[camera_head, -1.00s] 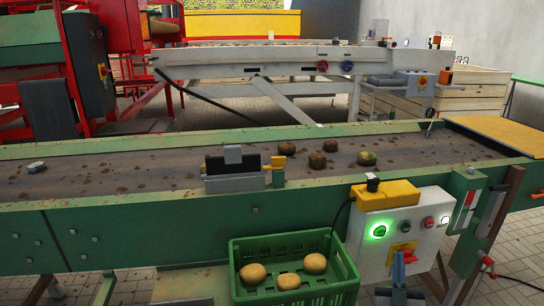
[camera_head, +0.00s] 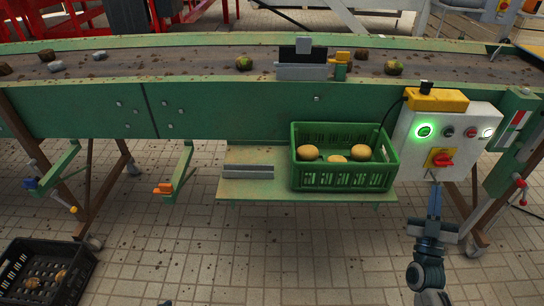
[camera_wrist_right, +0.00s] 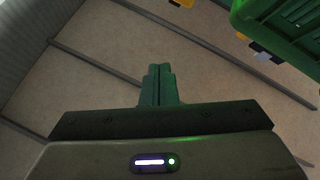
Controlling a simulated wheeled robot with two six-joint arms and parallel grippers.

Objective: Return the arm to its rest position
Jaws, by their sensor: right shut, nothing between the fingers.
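My right gripper (camera_head: 435,202) points up the picture in the head view, below the control box and to the right of the green crate. Its fingers are shut with nothing between them; they also show closed together in the right wrist view (camera_wrist_right: 160,84). It is apart from the crate and appears to touch nothing. A small dark tip at the bottom edge of the head view looks like my left gripper (camera_head: 165,302); too little shows to tell its state.
The green crate (camera_head: 340,180) with several potatoes stands on a shelf under the conveyor (camera_head: 220,107). The control box (camera_head: 450,138) with lit green button is just above my right gripper. A black crate (camera_head: 20,258) stands on the floor at left.

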